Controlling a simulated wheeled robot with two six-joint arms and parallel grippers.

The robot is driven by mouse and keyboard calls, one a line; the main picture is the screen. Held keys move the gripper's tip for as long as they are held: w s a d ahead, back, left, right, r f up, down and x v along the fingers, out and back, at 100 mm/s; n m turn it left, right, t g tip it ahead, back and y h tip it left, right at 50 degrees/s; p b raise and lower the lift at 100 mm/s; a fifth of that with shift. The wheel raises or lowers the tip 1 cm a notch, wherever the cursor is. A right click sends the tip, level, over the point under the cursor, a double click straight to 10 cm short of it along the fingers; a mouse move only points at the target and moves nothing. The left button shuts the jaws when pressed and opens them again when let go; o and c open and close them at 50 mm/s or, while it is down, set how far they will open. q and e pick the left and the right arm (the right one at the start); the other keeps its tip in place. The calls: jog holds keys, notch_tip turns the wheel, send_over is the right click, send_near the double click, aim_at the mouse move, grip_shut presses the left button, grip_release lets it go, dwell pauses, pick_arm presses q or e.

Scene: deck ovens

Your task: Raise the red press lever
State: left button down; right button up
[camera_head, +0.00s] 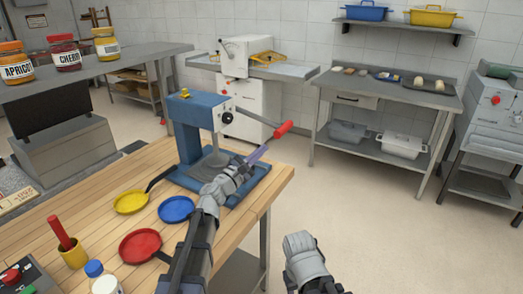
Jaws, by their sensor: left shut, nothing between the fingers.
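The blue press (203,110) stands on a blue base at the far right end of the wooden table. Its metal lever slants from the pivot on the press's right side out to a red handle (283,129), at about the height of the press head. My left gripper (258,154) reaches in over the right part of the press base. Its fingers are shut and empty, just below and left of the red handle in the picture. I cannot tell whether they touch the lever. My right arm shows at the bottom, but its fingers do not show.
A yellow pan (130,202), a blue pan (176,209) and a red pan (140,246) lie on the wooden table (95,215) left of my left arm. A yellow cup (74,257) stands nearer. The floor (345,210) right of the table is clear.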

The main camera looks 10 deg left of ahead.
pick_arm(q)
jog(key=p+x, duration=0.1)
jog(key=x, duration=0.7)
jog(key=shift+r+p, duration=0.1)
jog(key=shift+p, duration=0.2)
